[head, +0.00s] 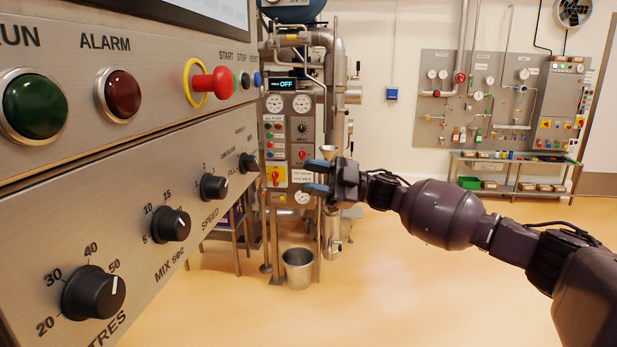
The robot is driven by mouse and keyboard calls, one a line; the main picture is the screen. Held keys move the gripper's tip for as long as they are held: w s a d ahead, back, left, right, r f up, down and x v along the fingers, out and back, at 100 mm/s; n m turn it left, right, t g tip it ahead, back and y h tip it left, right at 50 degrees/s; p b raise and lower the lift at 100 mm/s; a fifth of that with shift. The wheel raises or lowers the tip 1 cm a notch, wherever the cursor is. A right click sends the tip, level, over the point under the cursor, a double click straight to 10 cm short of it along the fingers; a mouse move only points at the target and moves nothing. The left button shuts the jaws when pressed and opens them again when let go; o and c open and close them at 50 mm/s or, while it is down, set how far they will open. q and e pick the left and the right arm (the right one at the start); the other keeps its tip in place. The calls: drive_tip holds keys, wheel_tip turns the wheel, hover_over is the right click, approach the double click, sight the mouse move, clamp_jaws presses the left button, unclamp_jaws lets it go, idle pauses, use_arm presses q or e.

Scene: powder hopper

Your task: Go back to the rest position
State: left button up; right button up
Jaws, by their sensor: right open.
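My right gripper (318,178) is open at the middle of the head view, with its blue-tipped fingers pointing left. I see nothing between the fingers. The right arm reaches in from the lower right, stretched out nearly level. Behind the gripper stands a metal machine (291,130) with gauges, buttons and a small display reading OFF; the gripper hides part of it. I cannot tell how far the fingertips are from it. My left gripper is not in view.
A close control panel (150,120) fills the left side, with a green button (35,105), a red button (118,94), a red emergency stop (212,83) and several black knobs. A metal bucket (298,268) stands on the floor. A bench (514,170) stands at the far right. The floor between is clear.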

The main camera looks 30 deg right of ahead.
idle(0.3)
drive_tip(key=w+a+f+m+t+h, duration=0.3)
drive_tip(key=w+a+m+t+h, duration=0.15)
drive_tip(key=t, duration=0.35)
drive_tip(key=s+a+f+m+t+h, duration=0.1)
drive_tip(key=s+f+m+h, duration=0.3)
drive_tip(key=f, duration=0.6)
drive_tip(key=s+a+f+m+t+h, duration=0.1)
drive_tip(key=s+f+m+h, duration=0.35)
drive_tip(key=f, duration=0.55)
drive_tip(key=s+d+f+m+g+h, duration=0.1)
drive_tip(key=s+f+m, duration=0.4)
drive_tip(key=s+f, duration=0.7)
drive_tip(key=s+d+f+m+g+h, duration=0.2)
drive_tip(key=s+f+m+g+h, duration=0.2)
drive_tip(key=s+f, duration=0.7)
drive_tip(key=s+m+h, duration=0.1)
drive_tip(key=s+h, duration=0.1)
drive_tip(key=s, duration=0.6)
drive_tip(key=shift+s+d+f, duration=0.2)
drive_tip(key=shift+d+f, duration=0.1)
drive_tip(key=shift+f, duration=0.1)
